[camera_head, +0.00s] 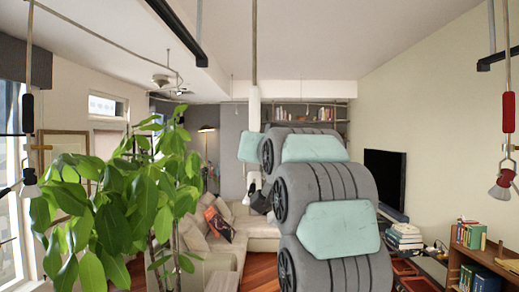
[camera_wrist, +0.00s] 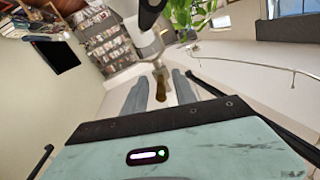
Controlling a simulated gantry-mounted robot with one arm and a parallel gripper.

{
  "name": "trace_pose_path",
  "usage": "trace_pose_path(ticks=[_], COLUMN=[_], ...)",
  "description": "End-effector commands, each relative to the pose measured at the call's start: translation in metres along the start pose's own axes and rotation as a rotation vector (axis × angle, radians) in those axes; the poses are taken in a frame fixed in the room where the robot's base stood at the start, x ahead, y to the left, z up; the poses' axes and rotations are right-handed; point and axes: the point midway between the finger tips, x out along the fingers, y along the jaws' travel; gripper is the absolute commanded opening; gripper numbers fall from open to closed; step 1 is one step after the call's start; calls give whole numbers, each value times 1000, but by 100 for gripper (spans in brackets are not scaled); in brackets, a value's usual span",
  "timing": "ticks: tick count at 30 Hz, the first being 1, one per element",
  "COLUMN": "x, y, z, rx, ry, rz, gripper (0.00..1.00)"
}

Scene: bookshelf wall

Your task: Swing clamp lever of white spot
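The white spot hangs in the middle of the head view on a thin pole with a white sleeve (camera_head: 254,106). My arm covers its lower part, and its lever is hidden there. In the wrist view, a white body with a dark end (camera_wrist: 146,42) hangs at the top centre, just beyond my fingers. A brownish, brass-like clamp lever (camera_wrist: 161,84) juts from it towards me. My gripper (camera_wrist: 160,77) is open, with one blue-grey finger on each side of the lever. A gap seems to show on both sides; contact cannot be told.
A spot with a black sleeve (camera_head: 28,113) hangs at the left and one with a red sleeve (camera_head: 509,112) at the right. A leafy plant (camera_head: 125,200) stands left of my arm. A sofa (camera_head: 225,245), a television (camera_head: 385,178) and bookshelves (camera_head: 300,112) stand farther off.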

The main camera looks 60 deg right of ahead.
Motion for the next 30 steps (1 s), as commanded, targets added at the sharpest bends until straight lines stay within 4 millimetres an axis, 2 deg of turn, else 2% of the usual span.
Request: trace_pose_path(ticks=[4,8,16,20,30], x=[-4,-20,-85,-91,-106], y=[0,1,2,-4,-1], z=[1,2,4,-2,0], rx=[0,1,1,0,0], ry=[1,2,7,6,2], rz=[0,1,0,-4,-1], gripper=[33,33,33,33,33])
